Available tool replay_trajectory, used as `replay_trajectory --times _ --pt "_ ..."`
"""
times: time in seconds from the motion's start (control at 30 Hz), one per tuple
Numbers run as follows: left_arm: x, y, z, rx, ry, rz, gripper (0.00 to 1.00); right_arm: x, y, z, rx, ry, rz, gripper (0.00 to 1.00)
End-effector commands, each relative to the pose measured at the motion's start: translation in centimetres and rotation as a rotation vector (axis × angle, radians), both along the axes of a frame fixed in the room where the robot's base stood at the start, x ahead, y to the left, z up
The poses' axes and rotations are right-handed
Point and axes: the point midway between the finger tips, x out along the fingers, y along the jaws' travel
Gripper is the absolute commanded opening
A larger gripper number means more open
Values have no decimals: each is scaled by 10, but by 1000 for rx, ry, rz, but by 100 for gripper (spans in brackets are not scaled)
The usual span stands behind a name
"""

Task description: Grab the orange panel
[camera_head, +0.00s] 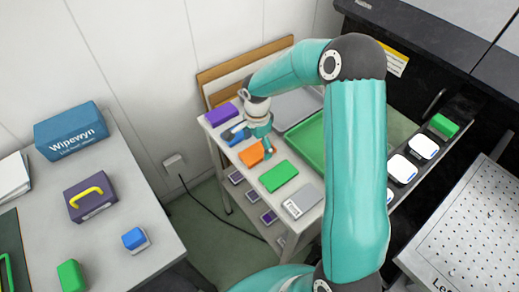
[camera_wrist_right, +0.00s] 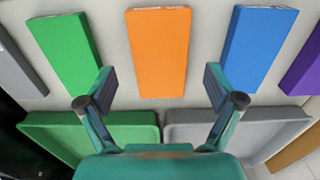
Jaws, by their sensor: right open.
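The orange panel (camera_head: 249,156) lies flat on the white cart top, between the blue panel (camera_head: 232,134) and the green panel (camera_head: 278,176). In the wrist view, the orange panel (camera_wrist_right: 159,55) is centred ahead of my right gripper (camera_wrist_right: 160,88), with the green panel on the left and the blue one on the right. My right gripper (camera_head: 265,148) is open and empty, its fingers spread wider than the orange panel. In the head view it is close beside the panel and covers part of it. Contact cannot be made out. My left gripper is not in view.
A purple panel (camera_head: 221,114) and a grey panel (camera_head: 302,200) end the row. A green tray (camera_head: 309,138) and a grey tray (camera_head: 296,106) lie behind it. A side table (camera_head: 129,185) stands at left; a perforated metal top (camera_head: 470,232) is at right.

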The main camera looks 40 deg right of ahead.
Motion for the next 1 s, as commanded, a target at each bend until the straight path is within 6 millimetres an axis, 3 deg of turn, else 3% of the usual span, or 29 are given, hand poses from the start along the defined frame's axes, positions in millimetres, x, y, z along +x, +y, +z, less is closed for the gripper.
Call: replay_trajectory --times 0.2,0.43,0.8,1.0 --pt "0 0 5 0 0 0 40 -1 0 -21 1 1 -1 92" --pt "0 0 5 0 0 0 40 0 0 -22 1 0 -1 90" --pt "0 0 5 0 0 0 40 -1 0 -22 1 0 -2 28" --pt "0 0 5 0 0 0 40 -1 -1 -21 1 0 -2 27"
